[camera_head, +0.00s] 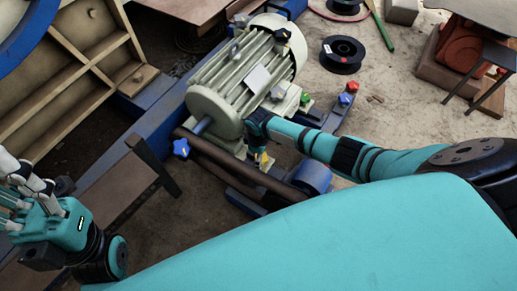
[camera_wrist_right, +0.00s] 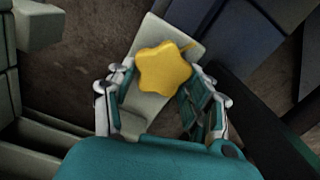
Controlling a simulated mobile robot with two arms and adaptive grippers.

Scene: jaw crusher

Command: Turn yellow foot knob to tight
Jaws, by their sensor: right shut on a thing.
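The yellow foot knob (camera_wrist_right: 163,70) is star-shaped and sits on a pale foot plate (camera_wrist_right: 150,102) in the right wrist view. My right gripper (camera_wrist_right: 158,85) has its fingers on either side of the knob and is shut on it. In the head view, the yellow knob (camera_head: 262,158) shows only as a small patch below my right gripper (camera_head: 259,150), at the motor's near foot. My left gripper (camera_head: 12,200) is at the far left edge, away from the motor; its fingertips are cut off by the frame.
The pale ribbed motor (camera_head: 237,82) stands beside the knob. Other star knobs are around it: blue (camera_head: 181,147), black (camera_head: 282,35), green (camera_head: 305,98) and red (camera_head: 352,87). A brown bar (camera_head: 232,162) runs close to the right gripper. A black spool (camera_head: 342,54) lies behind.

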